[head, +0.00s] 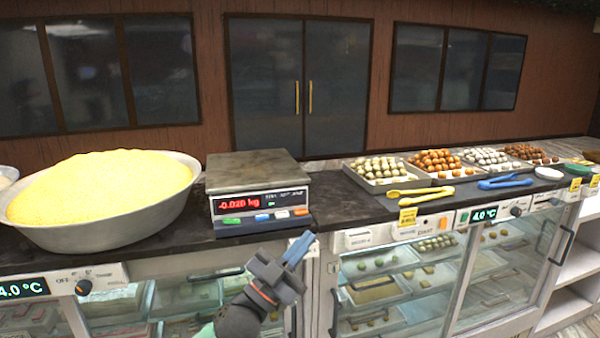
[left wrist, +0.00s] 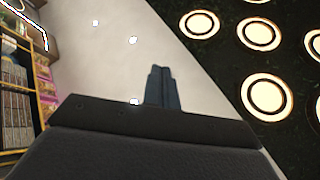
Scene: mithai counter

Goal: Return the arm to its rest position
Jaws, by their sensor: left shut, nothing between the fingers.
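My left gripper (head: 297,247) is in front of the counter in the head view, below the weighing scale and apart from it. Its fingers are shut together with nothing between them. In the left wrist view the closed fingers (left wrist: 162,88) point up toward a pale ceiling-like surface, and no object is near them. My right gripper does not show in either view.
A dark counter (head: 340,213) holds a big bowl of yellow food (head: 100,240), a scale (head: 262,205) reading -0.020 kg, and several sweet trays (head: 378,186). Yellow tongs (head: 420,193) and blue tongs (head: 505,183) lie in front. Glass display cases (head: 400,285) stand below.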

